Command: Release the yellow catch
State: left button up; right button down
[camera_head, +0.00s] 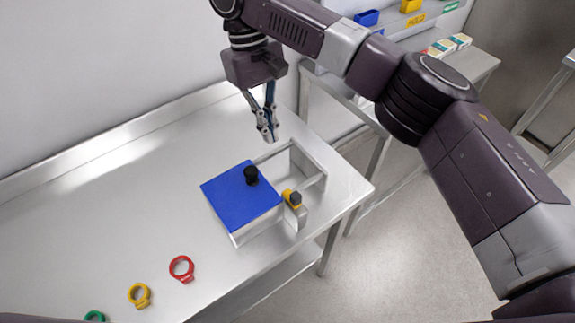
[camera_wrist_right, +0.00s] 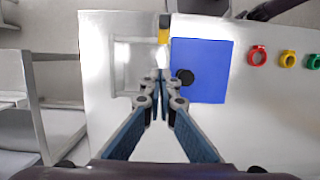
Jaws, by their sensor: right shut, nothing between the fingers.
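The yellow catch (camera_head: 292,197) has a dark top and sits on a small pale block at the front right of a box with a blue lid (camera_head: 236,203). The lid has a black knob (camera_head: 251,175). In the right wrist view the catch (camera_wrist_right: 163,35) is at the top centre, beyond the fingertips, left of the blue lid (camera_wrist_right: 205,60). My right gripper (camera_head: 269,136) is shut and empty, pointing down above the back of the pale open frame (camera_head: 322,180) beside the lid. It is apart from the catch. My left gripper is not in view.
Red (camera_head: 182,268), yellow (camera_head: 140,295) and green (camera_head: 95,316) rings lie on the steel table (camera_head: 110,220) at the front left. Another table with small boxes (camera_head: 450,45) stands at the back right. The table's left part is mostly clear.

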jog(key=s, duration=0.1)
jog(key=p, duration=0.3)
send_near(288, 192)
jog(key=w+a+x, duration=0.1)
jog(key=x, duration=0.4)
jog(key=shift+s+d+f+p, duration=0.2)
jog(key=shift+s+d+p, duration=0.2)
jog(key=shift+s+d, duration=0.2)
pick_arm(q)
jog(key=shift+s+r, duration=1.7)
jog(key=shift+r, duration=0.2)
pick_arm(e)
jog(key=shift+s+d+f, duration=0.1)
jog(key=shift+s+d, duration=0.1)
jog(key=shift+s, duration=0.2)
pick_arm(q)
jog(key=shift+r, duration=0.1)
